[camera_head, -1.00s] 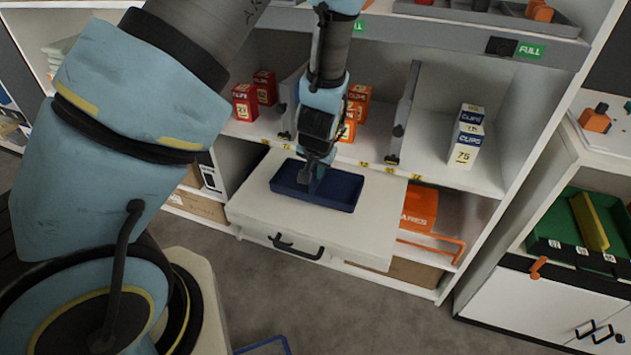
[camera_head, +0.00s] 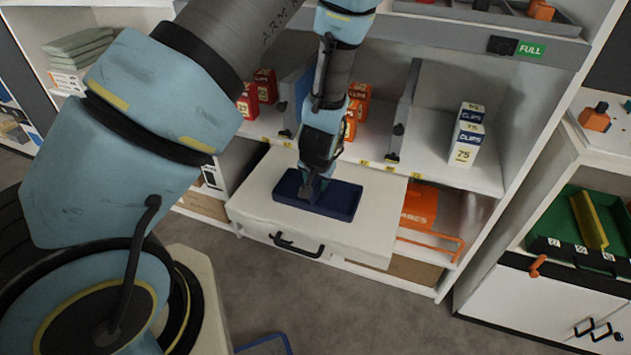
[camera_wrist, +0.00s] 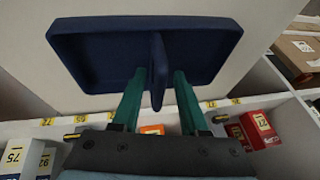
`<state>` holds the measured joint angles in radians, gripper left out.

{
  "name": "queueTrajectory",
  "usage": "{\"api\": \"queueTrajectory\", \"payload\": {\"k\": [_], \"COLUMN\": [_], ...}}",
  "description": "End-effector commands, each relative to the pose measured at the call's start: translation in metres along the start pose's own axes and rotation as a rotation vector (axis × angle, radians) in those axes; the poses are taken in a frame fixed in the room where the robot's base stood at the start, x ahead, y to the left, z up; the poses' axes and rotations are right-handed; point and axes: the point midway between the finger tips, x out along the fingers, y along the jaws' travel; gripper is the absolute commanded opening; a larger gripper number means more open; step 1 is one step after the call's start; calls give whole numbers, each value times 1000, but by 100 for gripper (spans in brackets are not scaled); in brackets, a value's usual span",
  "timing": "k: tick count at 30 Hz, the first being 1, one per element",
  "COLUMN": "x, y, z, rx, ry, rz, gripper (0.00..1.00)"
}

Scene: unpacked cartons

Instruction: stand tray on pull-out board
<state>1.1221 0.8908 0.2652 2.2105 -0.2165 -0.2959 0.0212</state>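The dark blue tray (camera_head: 342,206) is shallow and has an upright divider (camera_wrist: 157,72) across its middle. It lies flat on the white pull-out board (camera_head: 255,203), which juts out from the shelf unit and has a black front handle. The tray also shows at the top of the wrist view (camera_wrist: 90,60). My gripper (camera_head: 312,190) points down over the tray's middle. In the wrist view its two green fingers (camera_wrist: 158,82) stand on either side of the divider, with a visible gap between them. The exact contact at the fingertips is hard to tell.
Red boxes (camera_head: 265,85), orange boxes (camera_head: 358,98) and white-blue clip boxes (camera_head: 467,140) stand on the shelf behind the board, between upright dividers (camera_head: 404,110). An orange case (camera_head: 419,206) lies below right. A green tray (camera_head: 570,222) stands on the right-hand cabinet. Open floor lies in front.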

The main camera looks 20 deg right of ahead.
Motion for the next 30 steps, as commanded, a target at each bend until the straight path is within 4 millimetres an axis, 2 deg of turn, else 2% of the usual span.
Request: {"api": "queueTrajectory", "payload": {"k": [11, 17, 24, 30], "x": [-6, -36, -85, -114], "y": [0, 1, 1, 0], "z": [-2, -2, -2, -2], "rx": [1, 2, 2, 2], "ry": [1, 4, 5, 2], "rz": [0, 2, 1, 0], "gripper": [47, 47, 47, 47]}}
